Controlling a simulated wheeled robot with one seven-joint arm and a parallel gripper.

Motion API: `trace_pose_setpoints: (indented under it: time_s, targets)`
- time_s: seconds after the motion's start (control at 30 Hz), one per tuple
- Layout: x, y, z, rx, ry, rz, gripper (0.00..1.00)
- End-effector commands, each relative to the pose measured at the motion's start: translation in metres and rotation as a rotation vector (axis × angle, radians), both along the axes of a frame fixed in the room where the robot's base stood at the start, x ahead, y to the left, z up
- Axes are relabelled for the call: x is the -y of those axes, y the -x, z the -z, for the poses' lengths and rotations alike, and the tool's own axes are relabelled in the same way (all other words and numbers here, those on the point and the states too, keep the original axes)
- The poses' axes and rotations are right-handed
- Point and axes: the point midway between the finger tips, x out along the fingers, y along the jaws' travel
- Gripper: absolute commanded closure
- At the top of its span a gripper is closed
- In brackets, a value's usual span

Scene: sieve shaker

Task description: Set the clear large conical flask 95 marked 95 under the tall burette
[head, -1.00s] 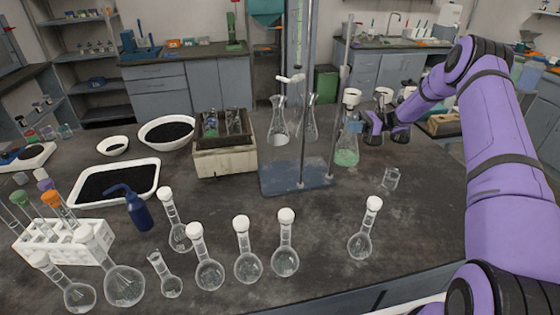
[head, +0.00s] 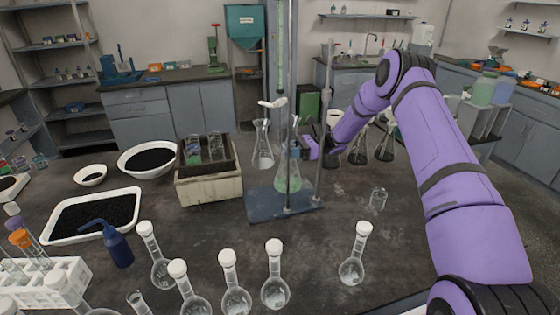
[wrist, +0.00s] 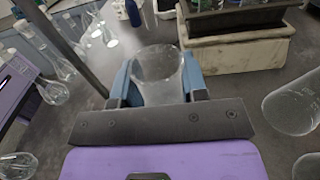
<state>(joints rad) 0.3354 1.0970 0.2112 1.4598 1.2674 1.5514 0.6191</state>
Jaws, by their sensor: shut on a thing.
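My gripper (head: 306,148) is shut on a clear large conical flask (head: 288,172) whose lower part looks green; no 95 can be read on it. In the wrist view the flask (wrist: 160,66) sits between the blue fingers, its round mouth towards the camera. The tall burette (head: 280,45) stands upright on its rod above the blue stand base (head: 266,206). The held flask overlaps this base in the head view, close to the rod and below the burette. Whether it touches the base cannot be told.
Another clear conical flask (head: 262,152) stands just left of the burette rod. A cream box (head: 208,190) with glassware is further left. Several dark-filled flasks (head: 358,152) stand to the right behind my arm. A small beaker (head: 377,199) and round volumetric flasks (head: 274,290) stand nearer.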

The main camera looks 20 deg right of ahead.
Motion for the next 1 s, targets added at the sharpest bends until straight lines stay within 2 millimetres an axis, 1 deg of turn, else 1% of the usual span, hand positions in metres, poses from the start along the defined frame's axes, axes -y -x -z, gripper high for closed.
trace_pose_setpoints:
  time_s: [0.03,0.1,0.33,0.47,0.6,0.73,0.83,1.0]
  targets:
    - [-0.008,0.0,0.0,0.0,-0.001,-0.001,1.0]
    - [-0.013,0.0,0.0,0.0,0.0,0.0,1.0]
    - [-0.023,0.0,-0.001,0.001,0.0,0.0,1.0]
    - [-0.034,0.0,-0.001,0.0,-0.001,-0.001,1.0]
    - [-0.033,0.0,0.017,-0.001,0.001,0.001,1.0]
    - [-0.033,0.0,0.031,-0.001,0.001,0.0,1.0]
    - [-0.033,0.0,0.034,0.001,0.001,0.001,1.0]
    - [-0.032,0.0,0.034,0.002,0.0,0.001,1.0]
